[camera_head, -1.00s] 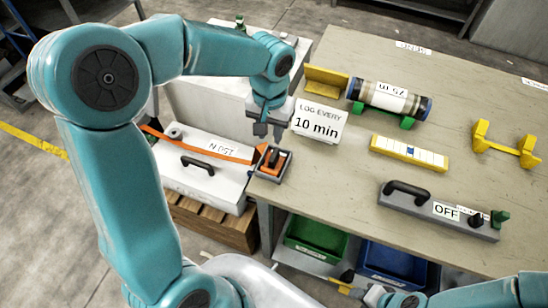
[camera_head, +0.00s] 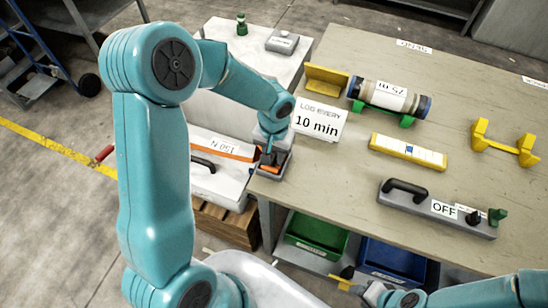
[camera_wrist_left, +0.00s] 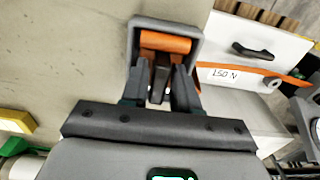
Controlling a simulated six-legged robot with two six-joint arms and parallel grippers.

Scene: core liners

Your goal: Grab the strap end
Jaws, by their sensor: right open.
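An orange strap (camera_head: 233,150) runs over the white case to a small grey buckle holder (camera_head: 283,170) at the table's left corner. In the left wrist view, the orange piece (camera_wrist_left: 166,43) lies inside the holder's grey frame (camera_wrist_left: 140,27). My left gripper (camera_head: 270,150) is down at the holder, partly hidden by its own arm. In the left wrist view its fingers (camera_wrist_left: 160,75) stand on either side of a dark middle part below the orange piece; contact is unclear. My right gripper (camera_head: 374,293) is low at the bottom edge, open, away from the strap.
A "LOG EVERY 10 min" sign (camera_head: 318,122) stands just right of the left gripper. A core tube (camera_head: 390,97), a yellow level (camera_head: 408,152) and a grey sealer marked OFF (camera_head: 437,210) lie on the table. Green (camera_head: 316,236) and blue (camera_head: 392,262) bins are below.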

